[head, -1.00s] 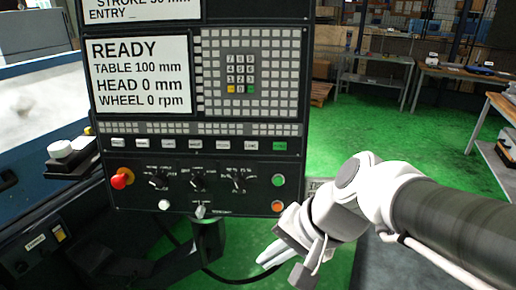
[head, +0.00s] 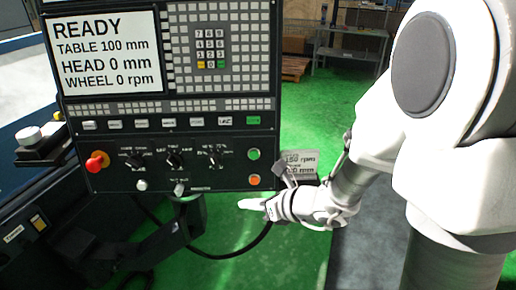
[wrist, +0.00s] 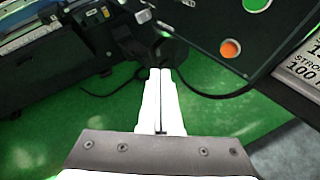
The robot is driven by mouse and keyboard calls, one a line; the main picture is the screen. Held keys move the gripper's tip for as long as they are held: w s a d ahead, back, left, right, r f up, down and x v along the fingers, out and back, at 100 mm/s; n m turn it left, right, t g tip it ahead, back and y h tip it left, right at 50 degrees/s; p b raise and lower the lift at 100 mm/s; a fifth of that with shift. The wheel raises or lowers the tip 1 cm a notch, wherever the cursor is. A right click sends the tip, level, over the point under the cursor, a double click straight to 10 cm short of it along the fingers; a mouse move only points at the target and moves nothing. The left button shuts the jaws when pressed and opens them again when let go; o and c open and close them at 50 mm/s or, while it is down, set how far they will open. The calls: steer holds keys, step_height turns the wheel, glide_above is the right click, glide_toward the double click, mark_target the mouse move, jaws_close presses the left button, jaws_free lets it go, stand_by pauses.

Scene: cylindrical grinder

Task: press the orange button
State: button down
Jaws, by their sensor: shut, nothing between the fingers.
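The orange button (head: 254,180) is at the lower right corner of the black control panel (head: 225,178), just below a green button (head: 254,154). My gripper (head: 242,204) is below the orange button in the head view, pointing left, with its fingers together and empty. In the wrist view the orange button (wrist: 230,48) is up and to the right of the white fingertips (wrist: 160,73). The fingertips appear apart from the panel, and nothing hides the button.
A red knob (head: 97,161), a white button (head: 142,185) and several dark dials share the panel. A grey sign with text (head: 300,165) stands right of the panel, close to my arm. A dark cable (head: 235,252) loops below. Green floor shows beneath the gripper.

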steer(key=f+m, duration=0.1)
steer(key=w+d+f+m, duration=0.1)
steer(key=d+m+h, duration=0.1)
steer(key=shift+w+d+f+m+t, duration=0.25)
steer(key=shift+f+m+t, duration=0.05)
steer(key=shift+f, duration=0.1)
steer(key=p, duration=0.1)
glide_toward(254, 181)
steer(key=shift+w+a+f, duration=0.3)
steer(key=shift+a+f, duration=0.35)
steer(key=shift+a, duration=0.15)
steer(key=shift+w+a+f, duration=0.3)
steer(key=shift+a+f, duration=0.4)
steer(key=shift+a, duration=0.15)
steer(key=shift+w+a+f, duration=0.3)
steer(key=shift+a+f, duration=0.35)
steer(key=shift+a, duration=0.15)
steer(key=shift+w, duration=0.15)
steer(key=shift+w, duration=0.3)
